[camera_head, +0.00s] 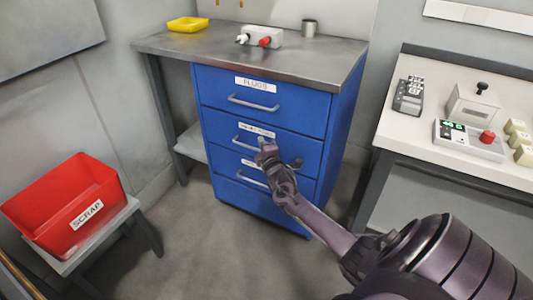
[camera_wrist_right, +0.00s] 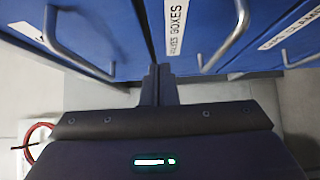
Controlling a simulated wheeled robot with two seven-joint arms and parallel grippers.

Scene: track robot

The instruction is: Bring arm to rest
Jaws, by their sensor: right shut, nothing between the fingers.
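My right gripper (camera_head: 264,148) is shut and empty in front of the blue drawer cabinet (camera_head: 344,115) in the head view. Its arm comes in from the lower right. In the right wrist view the closed fingers (camera_wrist_right: 159,84) point at the drawer fronts, close to a drawer labelled "valves boxes" and its handle (camera_wrist_right: 230,38). I cannot tell whether the fingertips touch the front. All the drawers look closed. My left gripper is in neither view.
A red scrap bin (camera_head: 40,205) stands on a small stand at the left. A table (camera_head: 405,130) with control boxes stands right. Open floor lies between.

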